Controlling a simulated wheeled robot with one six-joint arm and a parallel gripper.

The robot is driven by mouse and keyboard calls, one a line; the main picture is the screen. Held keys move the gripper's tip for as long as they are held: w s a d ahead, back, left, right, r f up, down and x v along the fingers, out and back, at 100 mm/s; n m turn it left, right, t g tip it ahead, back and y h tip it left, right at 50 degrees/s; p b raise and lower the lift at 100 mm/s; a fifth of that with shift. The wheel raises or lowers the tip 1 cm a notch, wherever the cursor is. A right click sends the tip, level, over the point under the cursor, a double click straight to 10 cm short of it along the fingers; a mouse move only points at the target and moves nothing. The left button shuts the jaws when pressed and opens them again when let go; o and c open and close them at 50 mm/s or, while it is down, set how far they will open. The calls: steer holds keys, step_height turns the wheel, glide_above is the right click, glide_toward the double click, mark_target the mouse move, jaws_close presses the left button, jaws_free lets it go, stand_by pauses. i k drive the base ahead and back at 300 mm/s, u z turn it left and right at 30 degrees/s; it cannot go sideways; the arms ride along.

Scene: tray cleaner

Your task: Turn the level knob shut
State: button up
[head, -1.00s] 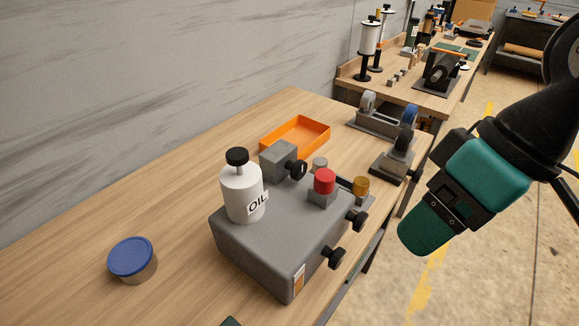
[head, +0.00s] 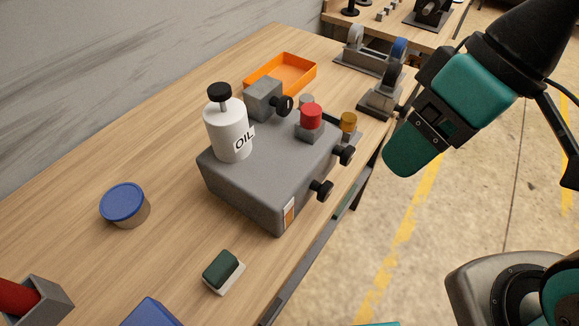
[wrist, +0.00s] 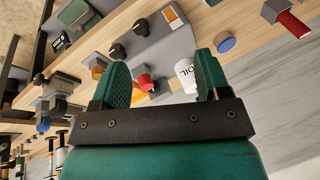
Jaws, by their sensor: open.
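A grey tray cleaner (head: 235,188) stands on the wooden bench. Two black knobs stick out of its right side: a nearer one (head: 321,190) by the orange-and-white strip (head: 289,213) and a farther one (head: 346,155). A third black knob (head: 284,106) is on the grey block on top. I see no label telling which is the level knob. My gripper (head: 402,160) hangs right of the cleaner, apart from it. In the wrist view its teal fingers (wrist: 160,68) are spread and empty; the two side knobs (wrist: 140,27) (wrist: 117,51) show beyond them.
A white OIL bottle (head: 228,130), a red button (head: 311,116) and an amber cap (head: 348,121) rise from the cleaner. An orange tray (head: 308,76) and a grinder-like tool (head: 381,98) stand behind. A blue-lidded tin (head: 122,203) and green-topped block (head: 222,269) lie nearer.

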mark_target(324, 190)
steer(key=k, duration=1)
steer(key=z, duration=1.9)
steer(key=i, duration=1.15)
steer(key=u, duration=2)
